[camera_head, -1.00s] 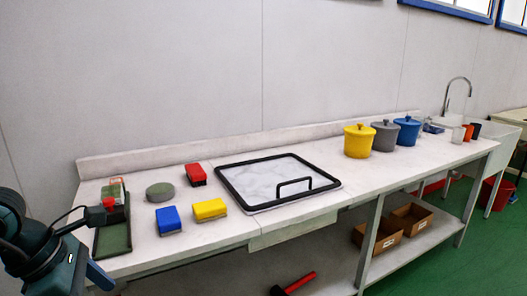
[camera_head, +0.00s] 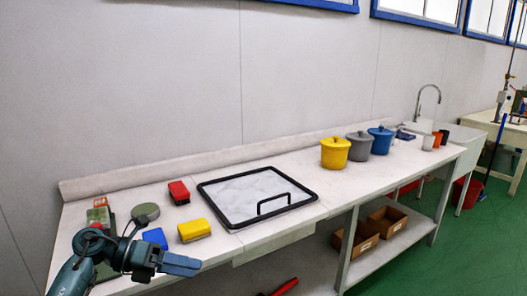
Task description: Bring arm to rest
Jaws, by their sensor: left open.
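My left gripper (camera_head: 182,265) reaches in from the lower left, over the front left part of the worktable. Its fingers point to the right and it is open, with nothing seen between the fingers. My left wrist and forearm cover part of the dark green tray (camera_head: 105,272). A blue block (camera_head: 155,236) shows just behind the gripper, partly hidden by it. A yellow block (camera_head: 194,230) lies a little beyond the fingertips. My right gripper is not in view.
A red block (camera_head: 179,192) and a round grey-green disc (camera_head: 146,211) lie farther back. A black-framed panel (camera_head: 228,223) with a handle lies mid-table. Yellow (camera_head: 335,153), grey (camera_head: 358,144) and blue (camera_head: 380,141) lidded pots stand to the right. Cardboard boxes (camera_head: 386,221) sit below.

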